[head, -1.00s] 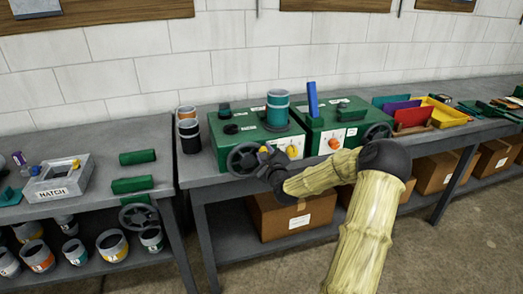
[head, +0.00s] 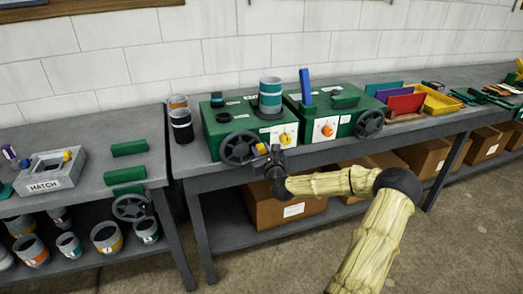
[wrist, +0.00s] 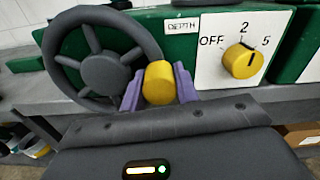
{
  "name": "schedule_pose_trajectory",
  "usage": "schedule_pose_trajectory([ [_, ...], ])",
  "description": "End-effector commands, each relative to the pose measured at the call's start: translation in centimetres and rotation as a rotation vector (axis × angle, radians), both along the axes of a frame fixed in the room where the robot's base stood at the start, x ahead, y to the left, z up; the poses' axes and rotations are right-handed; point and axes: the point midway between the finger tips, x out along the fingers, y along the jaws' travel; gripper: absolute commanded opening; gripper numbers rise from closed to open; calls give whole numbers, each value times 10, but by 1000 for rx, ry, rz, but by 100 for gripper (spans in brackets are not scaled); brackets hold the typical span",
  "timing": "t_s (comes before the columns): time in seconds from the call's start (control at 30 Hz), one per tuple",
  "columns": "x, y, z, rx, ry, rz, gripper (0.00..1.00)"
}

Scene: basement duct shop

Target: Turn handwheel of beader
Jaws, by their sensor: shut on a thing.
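A dark grey spoked handwheel (head: 238,148) is on the front of the left green machine (head: 214,138), presumably the beader. The wheel fills the left of the wrist view (wrist: 102,72), beside a white DEPTH label (wrist: 182,25). A yellow crank handle (wrist: 158,84) stands out at the wheel's right side. My gripper (head: 262,150) is shut on this handle, with a purple finger on each side of it in the wrist view.
Right of the wheel is a yellow knob (wrist: 243,60) on a white OFF-2-5 plate. A second green machine (head: 348,122) with its own handwheel (head: 370,124) stands to the right. A cardboard box (head: 282,210) is on the shelf below. The wheel overhangs the bench front.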

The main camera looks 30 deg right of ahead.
Motion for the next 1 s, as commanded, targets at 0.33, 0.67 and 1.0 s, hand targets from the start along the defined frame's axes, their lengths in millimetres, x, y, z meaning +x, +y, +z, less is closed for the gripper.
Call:
schedule_pose_trajectory([
  [0.33,0,0,-2,8,2,-1,34],
  [0.67,-1,0,-1,4,1,0,40],
  [1.0,-33,8,-2,6,2,1,40],
])
